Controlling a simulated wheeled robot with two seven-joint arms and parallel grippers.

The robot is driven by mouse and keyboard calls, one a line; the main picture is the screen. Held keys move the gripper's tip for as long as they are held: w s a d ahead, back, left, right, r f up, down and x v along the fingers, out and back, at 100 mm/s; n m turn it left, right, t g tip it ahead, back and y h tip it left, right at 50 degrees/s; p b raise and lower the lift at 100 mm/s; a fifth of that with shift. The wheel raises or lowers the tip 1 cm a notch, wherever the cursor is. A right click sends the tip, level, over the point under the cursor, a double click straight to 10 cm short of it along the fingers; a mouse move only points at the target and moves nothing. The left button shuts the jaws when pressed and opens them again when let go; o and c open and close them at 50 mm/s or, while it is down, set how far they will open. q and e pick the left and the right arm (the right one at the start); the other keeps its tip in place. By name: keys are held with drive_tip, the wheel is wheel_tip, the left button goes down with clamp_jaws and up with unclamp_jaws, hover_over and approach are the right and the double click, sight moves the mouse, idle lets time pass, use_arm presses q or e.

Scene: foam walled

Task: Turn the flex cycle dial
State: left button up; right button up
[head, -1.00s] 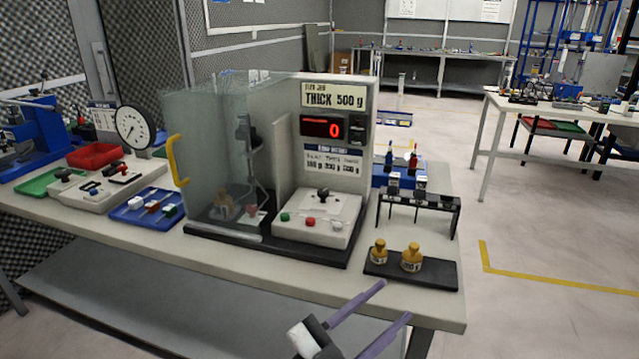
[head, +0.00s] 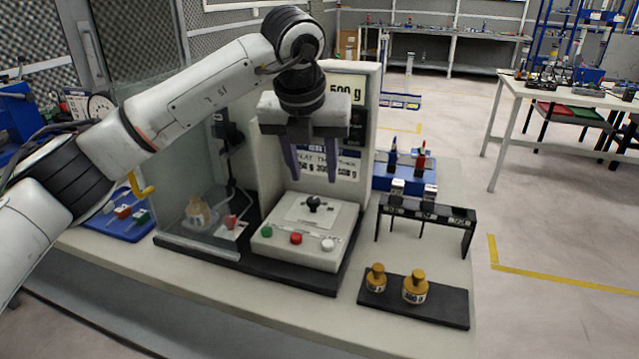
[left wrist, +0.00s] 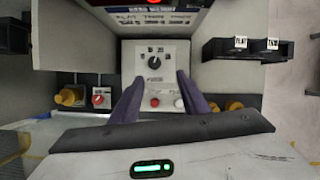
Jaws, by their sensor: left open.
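The flex cycle dial appears to be the black knob (head: 314,203) on top of the white control box (head: 297,260). In the left wrist view the dial (left wrist: 154,62) has printed marks around it, too small to read surely. My left gripper (head: 313,176) hangs above the control box, fingers pointing down, open and empty. In the left wrist view the left gripper (left wrist: 159,80) has its fingers apart, with the dial showing in the gap beyond the tips. The gripper is apart from the dial. My right gripper is not in view.
Green, red (head: 296,238) and white buttons line the box's front. A clear guard (head: 195,180) with a yellow handle (head: 140,188) stands left. A display panel (head: 357,110) rises behind. A black rack (head: 425,212) and orange weights (head: 415,287) on a black tray are at right.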

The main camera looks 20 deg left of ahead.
sight(313, 199)
use_arm(q)
drive_tip(key=x, duration=0.6)
drive_tip(key=a+p+x, duration=0.1)
drive_tip(key=x, duration=0.2)
drive_tip(key=shift+w+a, duration=0.1)
drive_tip(key=shift+w, duration=0.3)
drive_tip(key=shift+c, duration=0.3)
clamp_jaws()
